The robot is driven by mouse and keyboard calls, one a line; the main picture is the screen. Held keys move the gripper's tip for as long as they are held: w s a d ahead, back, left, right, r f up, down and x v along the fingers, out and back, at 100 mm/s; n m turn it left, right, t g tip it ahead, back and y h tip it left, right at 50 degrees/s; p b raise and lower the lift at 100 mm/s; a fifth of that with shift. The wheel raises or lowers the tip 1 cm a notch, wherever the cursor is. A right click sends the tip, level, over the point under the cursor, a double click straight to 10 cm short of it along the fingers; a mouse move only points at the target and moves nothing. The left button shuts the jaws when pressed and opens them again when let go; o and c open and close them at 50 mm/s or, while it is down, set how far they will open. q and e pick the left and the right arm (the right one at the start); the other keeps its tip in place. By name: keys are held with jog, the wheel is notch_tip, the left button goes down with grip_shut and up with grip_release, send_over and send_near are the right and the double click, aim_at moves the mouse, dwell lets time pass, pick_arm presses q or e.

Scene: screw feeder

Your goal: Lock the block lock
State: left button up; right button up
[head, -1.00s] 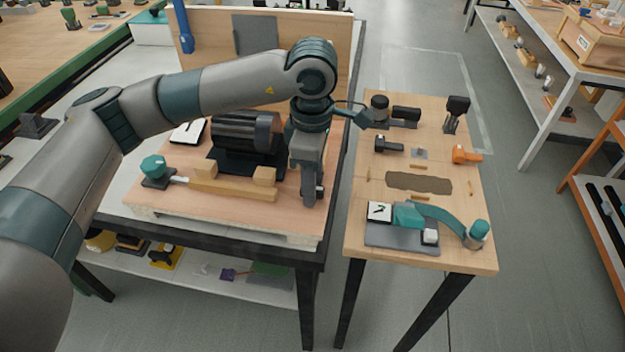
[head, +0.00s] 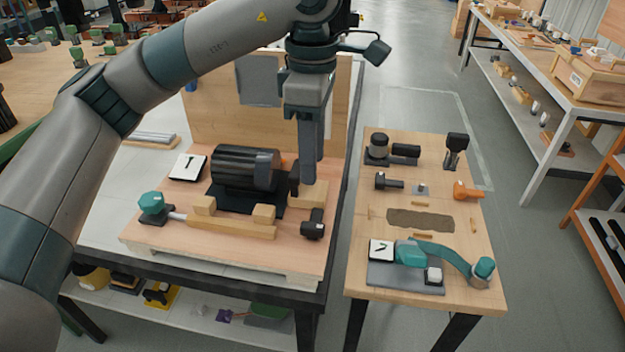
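A small black lever-like piece (head: 313,225) stands at the front right corner of the wooden board (head: 270,260); it may be the block lock, though I cannot tell for sure. Left of it, a long wooden bar with raised blocks (head: 232,227) lies along the board's front, beside a teal knob on a rod (head: 154,205). A black cylindrical motor-like part (head: 243,167) sits behind the bar. My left gripper (head: 308,182) points down above and behind the black piece, apparently apart from it. Its fingers overlap edge-on, so their opening is unclear. My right gripper is out of view.
A wooden side table (head: 372,224) on the right holds a curved teal lever (head: 449,258) on a grey base, an orange part (head: 467,190) and several black parts. An upright wooden panel (head: 215,110) stands behind the motor-like part. A floor gap separates the tables.

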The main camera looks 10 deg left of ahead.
pick_arm(q)
notch_tip(320, 180, up, 2)
jog(key=shift+r, duration=0.15)
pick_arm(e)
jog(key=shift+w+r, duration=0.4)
